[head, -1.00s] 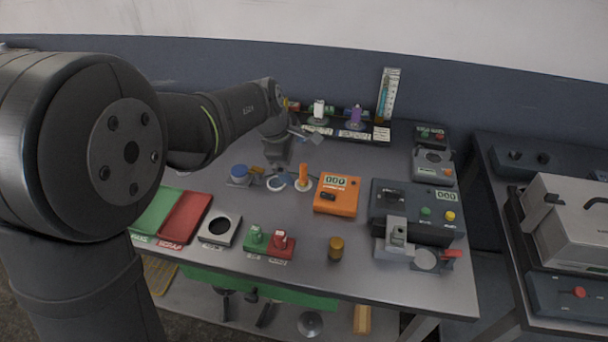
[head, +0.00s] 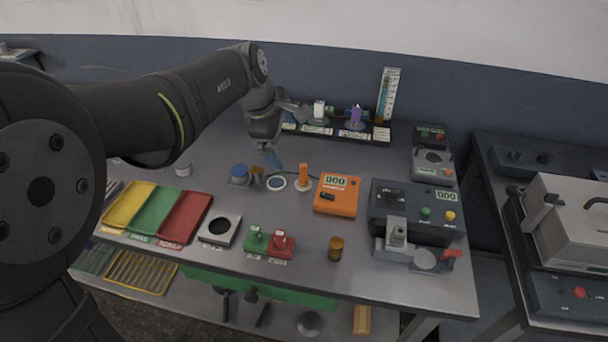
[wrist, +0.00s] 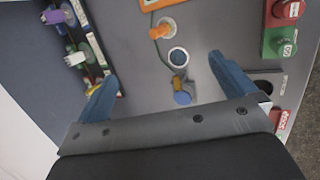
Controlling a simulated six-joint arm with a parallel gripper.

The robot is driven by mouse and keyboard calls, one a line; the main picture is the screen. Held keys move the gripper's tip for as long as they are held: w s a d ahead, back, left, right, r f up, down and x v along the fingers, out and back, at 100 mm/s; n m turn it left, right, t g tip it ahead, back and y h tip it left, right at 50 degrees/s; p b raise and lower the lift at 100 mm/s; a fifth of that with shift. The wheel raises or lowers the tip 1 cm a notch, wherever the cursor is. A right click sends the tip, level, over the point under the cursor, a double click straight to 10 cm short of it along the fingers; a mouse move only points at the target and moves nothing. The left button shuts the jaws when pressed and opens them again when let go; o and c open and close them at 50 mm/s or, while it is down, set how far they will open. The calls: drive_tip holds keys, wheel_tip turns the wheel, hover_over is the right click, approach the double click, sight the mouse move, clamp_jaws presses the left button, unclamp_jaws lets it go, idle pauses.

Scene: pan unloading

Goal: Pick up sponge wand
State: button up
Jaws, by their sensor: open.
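I cannot tell for sure which object is the sponge wand. A dark rack (head: 333,131) at the back of the bench holds a white-topped tool (head: 318,110) and a purple-topped tool (head: 355,115). An orange upright handle (head: 303,172) stands on a pale disc in mid-bench. My gripper (wrist: 163,68) is open and empty, with blue fingers; in the head view it hangs above the bench, left of the rack (head: 288,137).
An orange meter box (head: 337,194) is to the right. Coloured trays (head: 153,211) and green and red blocks (head: 281,242) line the front. A tall gauge (head: 388,95) rises behind the rack.

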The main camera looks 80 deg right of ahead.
drive_tip(key=shift+v, duration=1)
drive_tip(key=c, duration=1.2)
drive_tip(key=shift+o, duration=0.2)
drive_tip(key=m+t+y, duration=0.2)
drive_tip(key=m+y, duration=0.2)
drive_tip(key=m, duration=1.2)
hover_over(304, 174)
drive_tip(key=f, duration=1.2)
drive_tip(key=d+f, duration=0.1)
drive_tip(key=f, duration=0.5)
drive_tip(key=shift+w, duration=0.15)
